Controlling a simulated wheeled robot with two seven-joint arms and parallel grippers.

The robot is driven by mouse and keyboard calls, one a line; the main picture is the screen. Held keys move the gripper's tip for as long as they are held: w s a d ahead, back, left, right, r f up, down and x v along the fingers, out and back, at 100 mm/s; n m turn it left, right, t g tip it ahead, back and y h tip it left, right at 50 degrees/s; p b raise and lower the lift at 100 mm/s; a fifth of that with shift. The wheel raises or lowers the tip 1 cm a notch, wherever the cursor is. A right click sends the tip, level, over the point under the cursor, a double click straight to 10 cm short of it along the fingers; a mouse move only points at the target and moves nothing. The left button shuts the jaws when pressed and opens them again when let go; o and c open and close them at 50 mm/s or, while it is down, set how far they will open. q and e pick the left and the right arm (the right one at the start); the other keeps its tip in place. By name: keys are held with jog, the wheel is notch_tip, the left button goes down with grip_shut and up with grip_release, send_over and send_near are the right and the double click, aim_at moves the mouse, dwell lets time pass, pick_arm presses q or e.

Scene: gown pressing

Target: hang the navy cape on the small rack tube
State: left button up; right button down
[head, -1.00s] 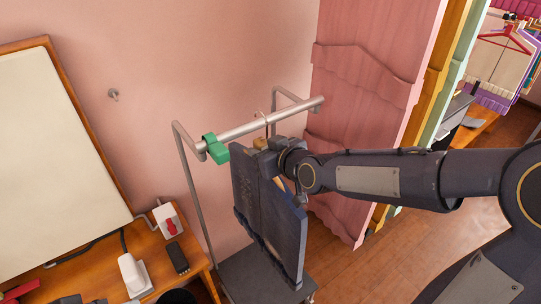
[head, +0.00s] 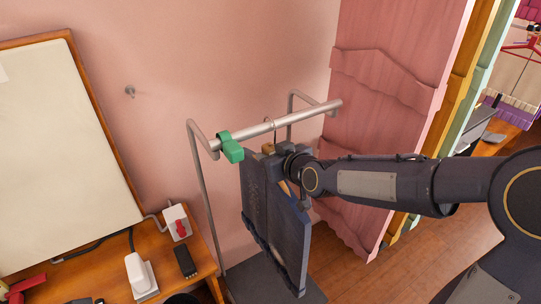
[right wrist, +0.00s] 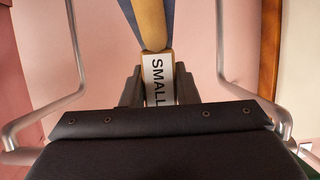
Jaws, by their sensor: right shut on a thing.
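The navy cape (head: 272,225) hangs on a hanger in the head view, just below and in front of the small rack tube (head: 295,121). My right gripper (head: 271,150) is shut on the hanger's neck, close under the tube. The thin hanger hook (head: 268,126) shows at the tube; I cannot tell if it rests on it. In the right wrist view, a white label reading SMALL (right wrist: 158,80) is between my right gripper's fingers (right wrist: 158,88), with the wooden hanger (right wrist: 150,22) and blue cloth above it. My left gripper is not in view.
A green clip (head: 231,147) sits at the tube's left end. A pink panel (head: 385,100) stands right of the rack. A wooden desk (head: 205,262) with a white switch box (head: 177,222) and a framed board (head: 60,150) are at the left.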

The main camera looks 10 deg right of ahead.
jog(key=shift+f+b, duration=0.2)
jog(key=shift+b, duration=0.1)
dwell(0.4)
jog(key=c, duration=1)
grip_release()
jog(key=shift+c, duration=0.2)
jog(key=shift+v, duration=1.5)
jog(key=p+v, duration=0.1)
jog(key=v, duration=0.6)
jog(key=shift+s+d+r, duration=0.15)
jog(key=shift+s+r, duration=0.05)
jog(key=shift+s, duration=0.1)
jog(key=s+d+f+m+g, duration=0.2)
jog(key=s, duration=0.5)
jog(key=s+d+f+m+g, duration=0.2)
jog(key=s+f, duration=0.1)
jog(key=s, duration=0.5)
jog(key=s+d+f+m+g+h, duration=0.1)
jog(key=s+d+f+m+g, duration=0.1)
jog(key=s, duration=0.5)
jog(key=shift+s+d+f+g, duration=0.35)
jog(key=shift+d+f+g, duration=0.15)
jog(key=shift+f, duration=0.25)
